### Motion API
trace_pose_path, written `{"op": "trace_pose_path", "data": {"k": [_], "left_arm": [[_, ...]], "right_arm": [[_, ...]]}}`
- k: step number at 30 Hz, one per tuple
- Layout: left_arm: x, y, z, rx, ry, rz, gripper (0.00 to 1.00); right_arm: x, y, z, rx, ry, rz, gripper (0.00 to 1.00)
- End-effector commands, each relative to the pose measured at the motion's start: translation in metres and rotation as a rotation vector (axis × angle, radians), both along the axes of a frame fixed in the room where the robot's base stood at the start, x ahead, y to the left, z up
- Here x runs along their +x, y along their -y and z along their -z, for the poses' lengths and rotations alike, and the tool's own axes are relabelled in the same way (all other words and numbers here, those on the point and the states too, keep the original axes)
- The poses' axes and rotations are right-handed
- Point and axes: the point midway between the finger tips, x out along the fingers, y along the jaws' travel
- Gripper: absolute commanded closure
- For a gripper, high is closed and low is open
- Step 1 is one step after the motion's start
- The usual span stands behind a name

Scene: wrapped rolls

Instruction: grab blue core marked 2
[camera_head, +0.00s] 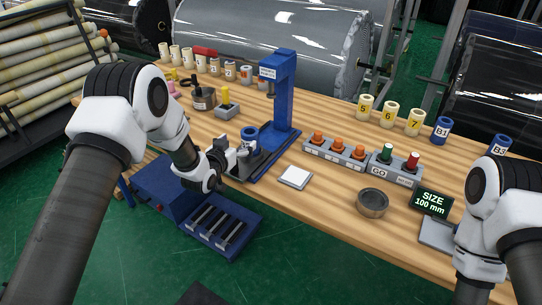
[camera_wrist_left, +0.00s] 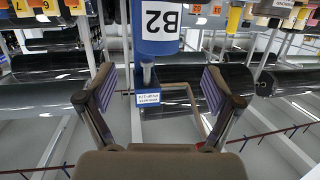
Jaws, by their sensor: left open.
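In the left wrist view a blue core with a white label (camera_wrist_left: 160,20) reading B2, upside down, is at the top centre, beyond the fingertips. A blue core (camera_head: 249,133) in the head view, its label not readable there, is at the blue press stand (camera_head: 282,95). My left gripper (camera_head: 238,154) is close beside that core, at the near edge of the table. In the left wrist view my left gripper (camera_wrist_left: 158,85) is open and empty, its fingers spread either side of the core's line. My right arm shows at the lower right, but its gripper is out of frame.
Blue cores B1 (camera_head: 441,130) and B3 (camera_head: 500,145) stand at the right. Yellow cores (camera_head: 388,114) stand along the back. A button box (camera_head: 335,152), a white pad (camera_head: 295,177), a round metal dish (camera_head: 372,203) and a SIZE 100 mm display (camera_head: 431,202) occupy the wooden table.

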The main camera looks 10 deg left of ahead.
Motion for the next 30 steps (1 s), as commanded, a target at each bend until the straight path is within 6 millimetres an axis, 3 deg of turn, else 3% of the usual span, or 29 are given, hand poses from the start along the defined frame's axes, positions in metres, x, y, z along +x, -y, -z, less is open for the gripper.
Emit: {"op": "trace_pose_path", "data": {"k": [16, 24, 30], "left_arm": [[0.07, 0.017, 0.008, 0.0, 0.004, 0.0, 0.1], [0.075, 0.018, 0.011, 0.0, 0.002, -0.001, 0.1], [0.075, 0.018, 0.011, 0.0, 0.002, -0.001, 0.8]], "right_arm": [[0.001, 0.0, -0.028, 0.0, 0.003, -0.001, 0.6], [0.001, 0.0, -0.027, 0.0, 0.002, -0.001, 0.6], [0.001, 0.0, -0.027, 0.0, 0.002, 0.0, 0.6]]}}
